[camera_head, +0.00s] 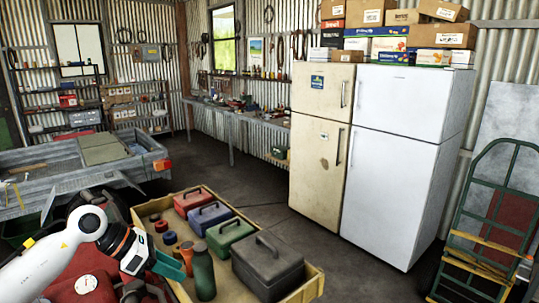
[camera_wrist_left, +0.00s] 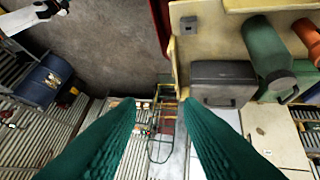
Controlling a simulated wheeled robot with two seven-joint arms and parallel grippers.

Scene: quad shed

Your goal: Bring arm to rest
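My left arm comes in from the left in the head view. Its left gripper (camera_head: 172,264), with teal fingers, is beside the green bottle (camera_head: 203,274) at the near left part of the wooden tray (camera_head: 313,284). In the left wrist view the two fingers of the left gripper (camera_wrist_left: 158,108) stand well apart, with nothing held between them. The green bottle (camera_wrist_left: 265,48) is off to the right there, apart from the fingers. My right gripper shows in neither view.
The tray holds a dark grey toolbox (camera_head: 268,261), a green toolbox (camera_head: 230,234), a blue one (camera_head: 209,216) and a red one (camera_head: 192,201). A grey trailer (camera_head: 60,170) stands left. Two fridges and a green hand truck (camera_head: 487,225) stand right. Open floor (camera_head: 262,190) lies behind the tray.

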